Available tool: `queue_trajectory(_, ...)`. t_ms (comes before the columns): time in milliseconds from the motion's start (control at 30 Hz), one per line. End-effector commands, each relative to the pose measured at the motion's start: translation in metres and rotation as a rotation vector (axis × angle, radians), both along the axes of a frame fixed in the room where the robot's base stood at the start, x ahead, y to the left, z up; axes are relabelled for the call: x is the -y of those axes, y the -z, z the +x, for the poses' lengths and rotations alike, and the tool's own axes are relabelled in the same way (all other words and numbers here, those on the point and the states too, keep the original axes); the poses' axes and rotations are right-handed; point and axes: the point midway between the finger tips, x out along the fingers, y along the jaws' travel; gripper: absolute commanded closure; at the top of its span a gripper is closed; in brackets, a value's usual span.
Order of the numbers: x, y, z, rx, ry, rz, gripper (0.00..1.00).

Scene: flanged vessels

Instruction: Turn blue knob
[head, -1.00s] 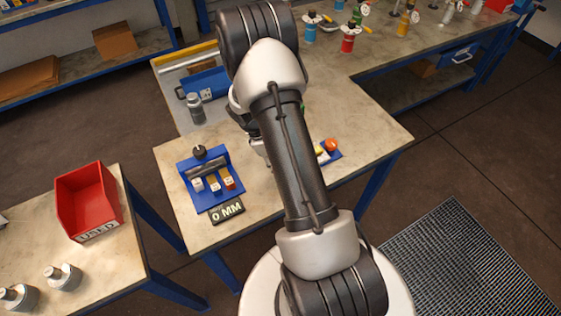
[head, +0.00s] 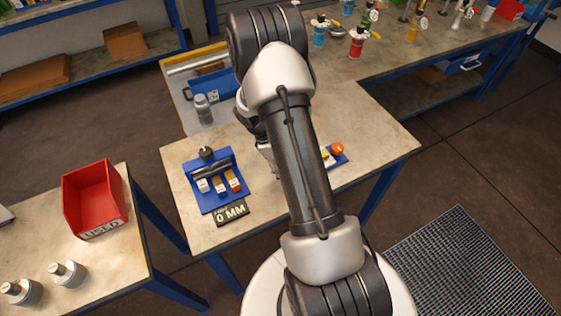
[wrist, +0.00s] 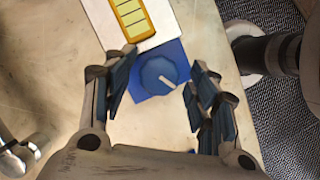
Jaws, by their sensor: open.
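The blue knob (wrist: 158,76) is a round dial with a white pointer mark, on a blue plate (wrist: 178,54) in the wrist view. The pointer slants toward the lower right. My gripper (wrist: 155,88) is open, with one dark-padded finger on the left of the knob and one on the right. Nothing is held between the fingers, and I cannot tell whether they touch the knob. In the head view my arm hides the knob and most of my gripper.
A white plate with a yellow segmented strip (wrist: 133,15) adjoins the knob plate. In the head view an orange button (head: 337,149) shows right of my arm. A red bin (head: 92,199) is farther left.

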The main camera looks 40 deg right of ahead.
Motion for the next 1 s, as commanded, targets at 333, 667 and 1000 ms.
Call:
queue_trajectory(333, -0.002, 0.005, -0.003, 0.001, -0.485, 0.000, 0.46)
queue_trajectory(667, -0.005, -0.005, -0.006, 0.002, -1.044, 0.000, 0.46)
queue_trajectory(1000, -0.032, -0.076, -0.009, 0.002, -1.033, -0.001, 0.46)
